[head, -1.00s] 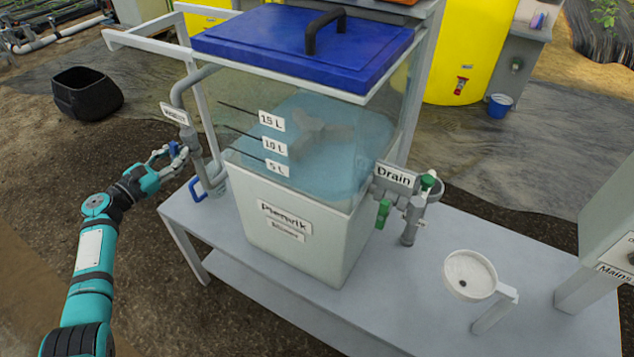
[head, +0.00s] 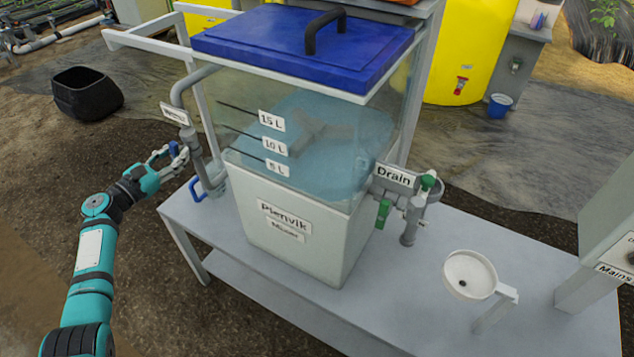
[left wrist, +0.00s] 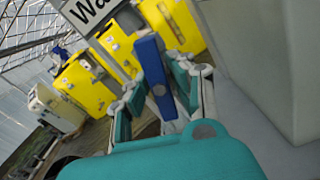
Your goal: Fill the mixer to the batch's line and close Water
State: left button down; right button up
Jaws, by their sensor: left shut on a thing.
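The Plenvik mixer (head: 290,235) is a clear-walled tank with a white lower front and a blue lid (head: 300,45). It holds bluish water (head: 330,165); lines mark 5 L, 10 L and 15 L. I cannot tell exactly which line the surface meets. The Water sign (head: 175,113) hangs by a grey pipe at the tank's left; it also shows partly in the left wrist view (left wrist: 88,12). My left gripper (head: 170,153) is at the valve below it, shut on the blue Water handle (left wrist: 155,82), which stands between the fingers. My right gripper is out of view.
The Drain sign (head: 394,175) and green-handled valves (head: 384,212) are on the tank's right. A white funnel cup (head: 470,275) stands on the grey table (head: 410,310). A black pot (head: 87,92) and blue bucket (head: 499,105) are on the ground.

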pick_arm(q)
jog(key=shift+f, duration=0.1)
dwell(0.4)
jog(key=m+b, duration=0.4)
jog(key=b, duration=0.1)
jog(key=f+m+b, duration=0.1)
jog(key=m+b, duration=0.2)
jog(key=b, duration=0.1)
jog(key=shift+a+m+b, duration=0.1)
jog(key=shift+m+b, duration=0.3)
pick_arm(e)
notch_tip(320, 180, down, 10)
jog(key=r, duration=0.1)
pick_arm(q)
jog(key=shift+r+m, duration=0.3)
jog(key=shift+r+m+b, duration=0.1)
jog(key=shift+m+b, duration=0.3)
jog(key=shift+b, duration=0.05)
jog(key=shift+r, duration=0.1)
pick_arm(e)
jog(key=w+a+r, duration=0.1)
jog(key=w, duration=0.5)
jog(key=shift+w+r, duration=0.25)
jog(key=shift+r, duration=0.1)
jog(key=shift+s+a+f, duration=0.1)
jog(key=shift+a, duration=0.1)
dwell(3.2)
